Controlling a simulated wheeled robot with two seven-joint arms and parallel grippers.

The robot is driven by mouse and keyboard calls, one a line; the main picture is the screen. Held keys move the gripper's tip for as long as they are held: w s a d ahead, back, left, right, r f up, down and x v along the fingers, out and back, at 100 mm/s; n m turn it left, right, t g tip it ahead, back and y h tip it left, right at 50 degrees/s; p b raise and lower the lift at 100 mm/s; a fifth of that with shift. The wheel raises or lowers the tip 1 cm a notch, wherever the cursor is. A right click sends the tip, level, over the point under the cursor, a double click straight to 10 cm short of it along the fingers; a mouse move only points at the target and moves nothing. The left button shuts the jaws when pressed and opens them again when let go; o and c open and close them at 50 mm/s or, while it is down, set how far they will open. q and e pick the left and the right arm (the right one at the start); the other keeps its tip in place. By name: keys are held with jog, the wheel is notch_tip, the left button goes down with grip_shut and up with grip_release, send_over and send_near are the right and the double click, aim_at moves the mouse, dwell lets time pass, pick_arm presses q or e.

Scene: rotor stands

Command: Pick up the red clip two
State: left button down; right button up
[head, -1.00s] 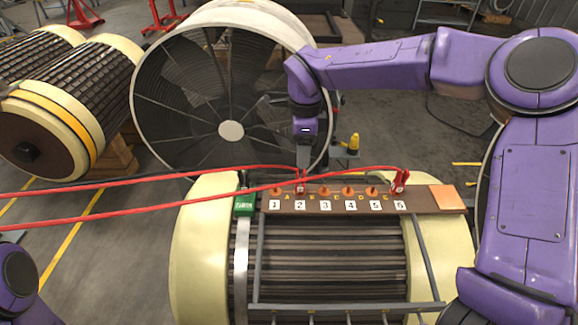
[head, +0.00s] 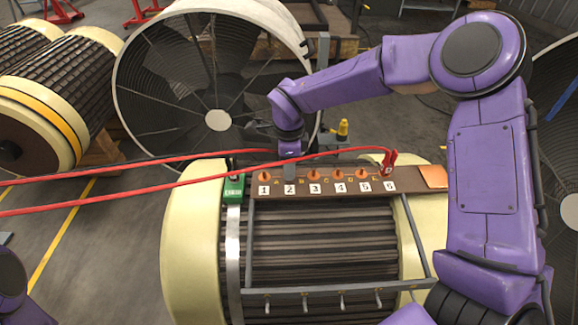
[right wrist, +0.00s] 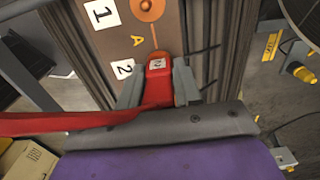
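The red clip two (right wrist: 158,88), with a 2 on its top, sits at the terminal beside the white label 2 (right wrist: 122,69) in the right wrist view. A red cable runs left from it. The grey fingers of my right gripper (right wrist: 159,82) stand close on either side of the clip. Whether they press on it is unclear. In the head view my right gripper (head: 289,171) points down over position 2 and hides most of the clip. Of my left arm only a purple part shows at the lower left, and its gripper is out of view.
The brown terminal board (head: 330,189) lies across the cream-ended rotor. A green block (head: 234,188) is at the board's left end. A large fan-like ring (head: 215,85) stands behind.

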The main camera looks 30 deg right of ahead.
grip_shut()
jog(key=shift+r, duration=0.15)
jog(key=r, duration=0.3)
jog(key=shift+s+a+r+p, duration=0.1)
jog(key=shift+s+r+p, duration=0.1)
jog(key=shift+r+p, duration=0.15)
jog(key=s+a+r, duration=0.4)
jog(key=s+r, duration=0.5)
jog(key=s, duration=0.4)
jog(key=shift+p, duration=0.3)
